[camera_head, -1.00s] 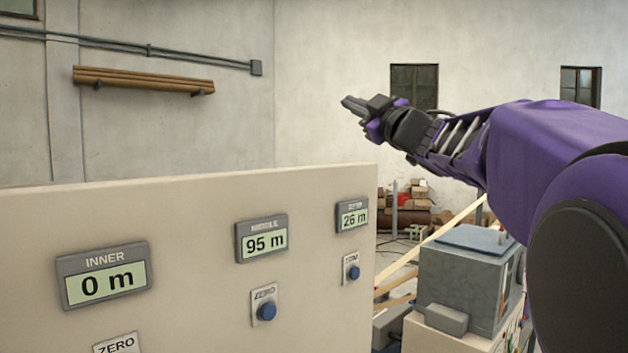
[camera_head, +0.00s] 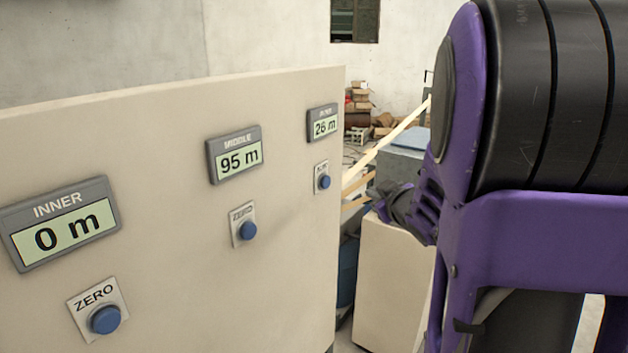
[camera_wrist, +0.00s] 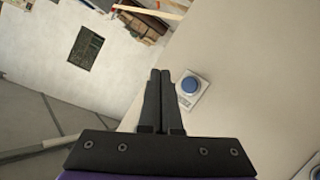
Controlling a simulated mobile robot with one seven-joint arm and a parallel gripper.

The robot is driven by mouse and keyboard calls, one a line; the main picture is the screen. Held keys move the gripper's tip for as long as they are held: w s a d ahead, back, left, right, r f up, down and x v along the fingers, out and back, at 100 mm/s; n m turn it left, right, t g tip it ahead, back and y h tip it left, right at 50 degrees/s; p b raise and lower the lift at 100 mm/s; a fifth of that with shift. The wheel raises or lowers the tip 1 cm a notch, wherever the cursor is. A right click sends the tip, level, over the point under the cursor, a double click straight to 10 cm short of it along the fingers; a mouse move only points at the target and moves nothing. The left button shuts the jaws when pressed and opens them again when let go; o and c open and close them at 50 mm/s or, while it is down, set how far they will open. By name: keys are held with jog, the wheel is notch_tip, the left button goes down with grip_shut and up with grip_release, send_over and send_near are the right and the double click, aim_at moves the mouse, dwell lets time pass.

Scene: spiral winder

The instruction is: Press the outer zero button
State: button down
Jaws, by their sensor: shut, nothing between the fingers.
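The outer zero button (camera_head: 324,182) is a small blue round button on a light plate, under the display reading 26 m at the panel's far right edge. In the wrist view a blue button (camera_wrist: 189,85) near the panel's edge, likely the outer one, lies just right of my fingertips. My gripper (camera_head: 380,208) is right of the panel edge in the head view, partly hidden by my arm. In the wrist view my gripper (camera_wrist: 160,72) has its two black fingers together, empty. I cannot tell its exact distance from the panel; no contact with the button shows.
The beige panel (camera_head: 170,290) also carries the middle zero button (camera_head: 247,230) under 95 m and the inner zero button (camera_head: 105,319) under 0 m. A beige cabinet (camera_head: 385,275) and wooden planks (camera_head: 388,142) stand right of the panel.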

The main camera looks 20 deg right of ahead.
aim_at(326, 182)
jog(key=shift+s+f, duration=0.15)
jog(key=shift+f, duration=0.1)
jog(key=w+a+b, duration=0.2)
jog(key=w+a, duration=0.3)
jog(key=w, duration=0.2)
jog(key=shift+a+b, duration=0.2)
jog(key=shift+b, duration=0.15)
jog(key=shift+w, duration=0.1)
dwell(2.0)
jog(key=shift+w+a, duration=0.25)
